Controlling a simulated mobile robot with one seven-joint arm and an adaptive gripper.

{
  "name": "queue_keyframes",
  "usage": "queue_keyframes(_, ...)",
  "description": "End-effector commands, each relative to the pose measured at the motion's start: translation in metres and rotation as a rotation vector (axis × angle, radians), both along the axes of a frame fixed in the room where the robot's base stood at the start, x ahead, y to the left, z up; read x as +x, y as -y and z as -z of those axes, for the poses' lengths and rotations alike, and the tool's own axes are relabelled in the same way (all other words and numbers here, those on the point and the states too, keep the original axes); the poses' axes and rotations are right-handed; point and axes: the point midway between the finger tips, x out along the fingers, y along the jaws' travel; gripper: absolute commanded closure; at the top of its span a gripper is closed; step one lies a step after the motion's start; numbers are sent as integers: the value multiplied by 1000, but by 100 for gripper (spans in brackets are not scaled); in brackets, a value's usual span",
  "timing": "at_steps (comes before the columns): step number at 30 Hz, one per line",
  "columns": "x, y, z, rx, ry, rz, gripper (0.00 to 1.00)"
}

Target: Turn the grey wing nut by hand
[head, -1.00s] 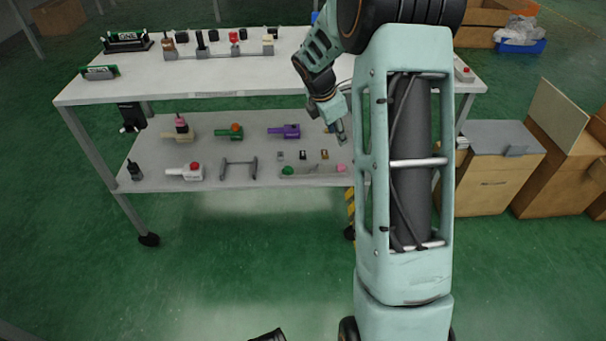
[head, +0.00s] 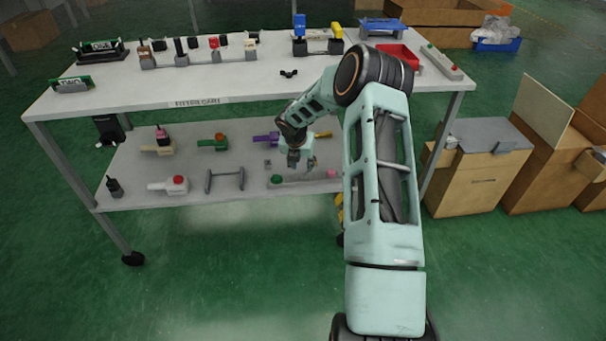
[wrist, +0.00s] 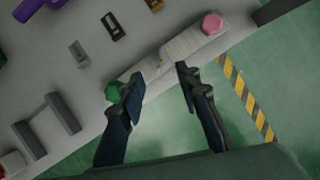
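A small dark two-lobed piece (head: 289,73) shaped like a wing nut lies on the cart's top shelf. It looks nearly black, and I cannot tell whether it is the grey wing nut. It is not in the wrist view. My gripper (head: 301,163) is lower, at the front of the lower shelf. In the wrist view my gripper (wrist: 158,78) has its two fingers well apart with nothing between them. The pale bar with a green knob (wrist: 113,91) and a pink knob (wrist: 211,23) lies beyond the fingertips.
The top shelf (head: 215,88) holds several fixtures along its back, a red tray (head: 397,56) and a blue-handled fixture (head: 299,35). The lower shelf holds a grey handle (head: 225,180), a purple valve (head: 265,138) and other parts.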

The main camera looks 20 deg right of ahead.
Motion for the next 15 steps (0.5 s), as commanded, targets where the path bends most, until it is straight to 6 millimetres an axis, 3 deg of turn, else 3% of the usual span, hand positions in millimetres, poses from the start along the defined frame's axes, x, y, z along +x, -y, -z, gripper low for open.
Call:
queue_keyframes(1,3,2,16,2,-1,2,69)
queue_keyframes(6,13,9,43,1,0,2,69)
queue_keyframes(15,21,16,65,0,0,1,69)
